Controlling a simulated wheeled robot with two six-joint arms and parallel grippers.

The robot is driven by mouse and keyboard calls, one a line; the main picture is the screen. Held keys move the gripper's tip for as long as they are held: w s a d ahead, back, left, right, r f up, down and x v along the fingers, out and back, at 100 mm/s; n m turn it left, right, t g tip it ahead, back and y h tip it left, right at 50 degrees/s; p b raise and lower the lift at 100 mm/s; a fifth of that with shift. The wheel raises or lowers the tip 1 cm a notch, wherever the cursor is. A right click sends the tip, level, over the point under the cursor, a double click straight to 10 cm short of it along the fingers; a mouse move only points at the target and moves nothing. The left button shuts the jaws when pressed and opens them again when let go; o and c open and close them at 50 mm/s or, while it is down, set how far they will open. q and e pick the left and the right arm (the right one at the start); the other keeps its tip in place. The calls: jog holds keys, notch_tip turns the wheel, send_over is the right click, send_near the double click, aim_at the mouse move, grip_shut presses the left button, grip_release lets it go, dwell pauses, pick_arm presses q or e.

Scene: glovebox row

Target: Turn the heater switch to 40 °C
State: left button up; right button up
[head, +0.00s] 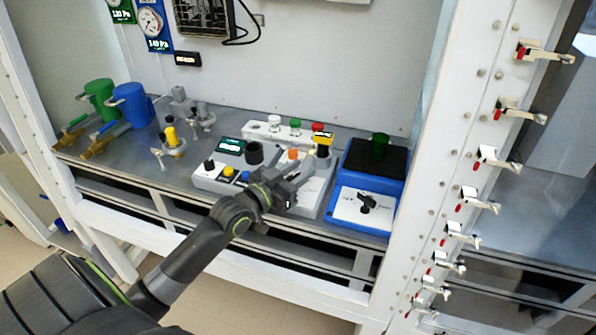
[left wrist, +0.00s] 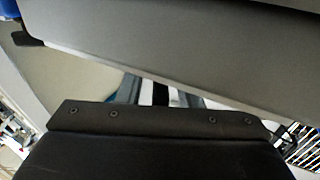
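A blue box with a black top plate (head: 362,158) stands at the right of the metal bench. It appears to be the heater. Its white front panel carries a black rotary switch (head: 366,202); the panel's markings are too small to read. My left gripper (head: 291,187) is over the bench, left of the blue box and apart from the switch. It is in front of a white control box (head: 312,190) and hides part of it. Its fingers are too small and dark to tell their opening. The left wrist view shows mostly dark and grey surfaces. My right gripper is out of view.
A control box (head: 218,172) with knobs is left of my gripper. Blue (head: 131,105) and green (head: 100,99) containers stand at the back left. A white post (head: 455,130) with clamps rises right of the bench.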

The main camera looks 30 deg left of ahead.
pick_arm(q)
jog(key=shift+f, duration=0.1)
jog(key=shift+s+a, duration=0.1)
jog(key=shift+s, duration=0.35)
jog(key=p+v, duration=0.2)
jog(key=v, duration=0.5)
jog(key=shift+s, duration=0.2)
jog(key=p+v, duration=0.5)
jog(key=v, duration=0.4)
